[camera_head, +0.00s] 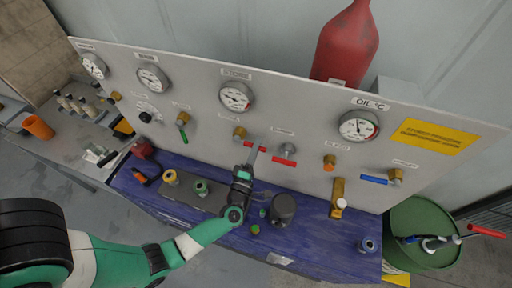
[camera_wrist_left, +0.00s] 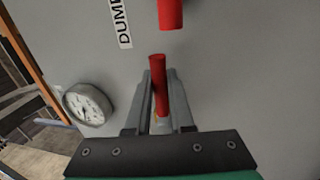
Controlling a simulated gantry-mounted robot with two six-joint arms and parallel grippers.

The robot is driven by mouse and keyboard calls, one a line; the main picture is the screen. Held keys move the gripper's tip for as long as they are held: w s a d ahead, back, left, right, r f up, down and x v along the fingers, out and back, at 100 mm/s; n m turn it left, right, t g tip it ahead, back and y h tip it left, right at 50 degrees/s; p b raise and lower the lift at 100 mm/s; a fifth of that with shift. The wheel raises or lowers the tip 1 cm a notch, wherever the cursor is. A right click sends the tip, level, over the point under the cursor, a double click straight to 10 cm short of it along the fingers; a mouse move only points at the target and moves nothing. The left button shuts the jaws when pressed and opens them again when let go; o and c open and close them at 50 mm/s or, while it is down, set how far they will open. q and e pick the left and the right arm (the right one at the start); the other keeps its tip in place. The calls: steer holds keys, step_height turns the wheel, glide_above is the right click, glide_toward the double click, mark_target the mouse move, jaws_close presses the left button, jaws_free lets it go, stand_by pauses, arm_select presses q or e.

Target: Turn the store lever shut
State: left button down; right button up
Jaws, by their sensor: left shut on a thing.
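The store lever (camera_head: 247,144) is a red handle on a brass valve (camera_head: 240,133) below the gauge labelled STORE (camera_head: 237,96). It points to the right, nearly level along the panel. My left gripper (camera_head: 256,154) reaches up from below with its fingers at the lever. In the left wrist view the gripper (camera_wrist_left: 158,100) is shut on the red lever (camera_wrist_left: 158,72), which sits between the two fingers. My right gripper is not in view.
A second red lever (camera_head: 284,161) lies just right of the store lever; it also shows in the wrist view (camera_wrist_left: 171,13) beside a partly cut-off label. A dark grey cylinder (camera_head: 283,209) and small fittings stand on the blue bench (camera_head: 310,245). A blue lever (camera_head: 374,180) is farther right.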

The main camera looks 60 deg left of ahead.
arm_select(q)
steer(key=shift+r+n, duration=0.25)
steer(key=shift+n, duration=0.15)
steer(key=c, duration=0.8)
jaws_free()
steer(key=shift+f, duration=0.1)
steer(key=v, duration=1.1)
steer(key=shift+s+d+b, duration=0.15)
steer(key=shift+d+b, duration=0.1)
steer(key=shift+b, duration=0.15)
